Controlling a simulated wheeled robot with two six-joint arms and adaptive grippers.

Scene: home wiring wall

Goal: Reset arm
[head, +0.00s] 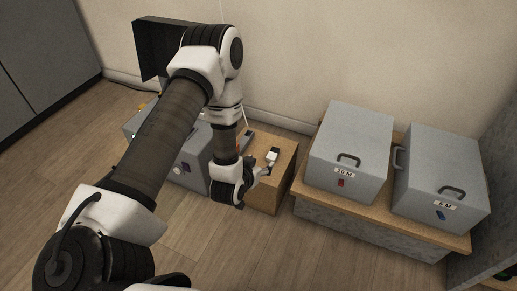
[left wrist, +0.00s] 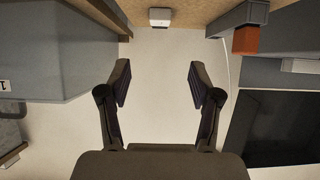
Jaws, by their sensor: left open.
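My left arm reaches across the head view from the lower left, and its gripper (head: 264,172) is over the small wooden stand (head: 283,170). In the left wrist view the two dark fingers (left wrist: 158,82) are spread apart, with only the pale wall behind the gap. The gripper is open and empty. A small white block (head: 272,156) shows beside the fingertips in the head view. In the left wrist view a white block (left wrist: 160,17) sits at the wood's edge, apart from the fingers. My right gripper is not in view.
Two grey boxes with handles, one marked 10 M (head: 350,145) and one marked 5 M (head: 440,185), stand on a low bench at the right. A grey cabinet (head: 190,165) is partly hidden behind my arm. An orange-red piece (left wrist: 245,40) shows at the wrist view's upper right.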

